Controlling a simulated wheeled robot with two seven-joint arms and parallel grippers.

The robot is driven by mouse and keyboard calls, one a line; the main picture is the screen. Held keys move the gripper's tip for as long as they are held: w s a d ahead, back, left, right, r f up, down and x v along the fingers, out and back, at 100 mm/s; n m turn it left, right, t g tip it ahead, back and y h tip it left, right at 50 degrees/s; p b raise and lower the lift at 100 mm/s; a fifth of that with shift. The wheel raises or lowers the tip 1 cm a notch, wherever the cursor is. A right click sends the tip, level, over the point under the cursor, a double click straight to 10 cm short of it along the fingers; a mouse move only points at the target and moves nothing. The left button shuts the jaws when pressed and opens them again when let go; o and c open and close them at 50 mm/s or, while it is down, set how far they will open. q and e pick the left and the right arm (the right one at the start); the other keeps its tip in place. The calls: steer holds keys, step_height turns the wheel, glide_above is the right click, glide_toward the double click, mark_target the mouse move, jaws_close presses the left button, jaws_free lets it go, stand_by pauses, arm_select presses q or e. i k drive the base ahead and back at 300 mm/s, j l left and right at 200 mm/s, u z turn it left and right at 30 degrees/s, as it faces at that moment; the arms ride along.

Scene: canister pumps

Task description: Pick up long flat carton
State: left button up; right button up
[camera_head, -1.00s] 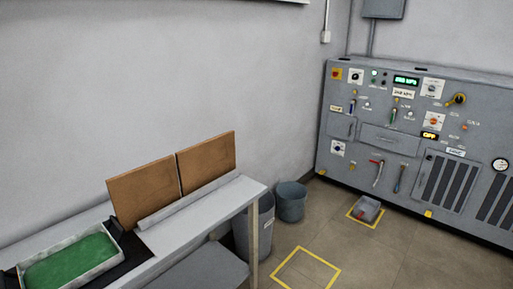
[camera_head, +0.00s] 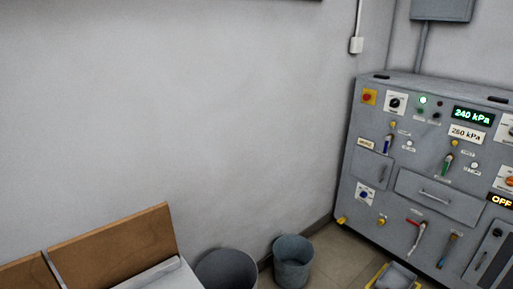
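I cannot surely identify a long flat carton in this view. Two upright brown boards (camera_head: 115,243) stand side by side at the lower left, cut off by the picture's edge. A long pale grey strip (camera_head: 163,274) lies in front of the right board, and only its far end shows. I cannot tell whether any of these is the carton. Neither of my grippers is in view.
Two grey bins, a larger one (camera_head: 228,272) and a smaller one (camera_head: 292,264), stand by the wall. A grey control machine (camera_head: 376,145) fills the right side.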

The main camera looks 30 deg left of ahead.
mark_target(107, 255)
steer(key=i+l+u, duration=0.1)
steer(key=i+u, duration=0.4)
steer(key=i+l+u, duration=0.25)
steer(key=u, duration=0.25)
steer(key=i+l+u, duration=0.3)
steer(key=u, duration=0.2)
steer(key=i+l+u, duration=0.2)
steer(key=l+u, duration=0.3)
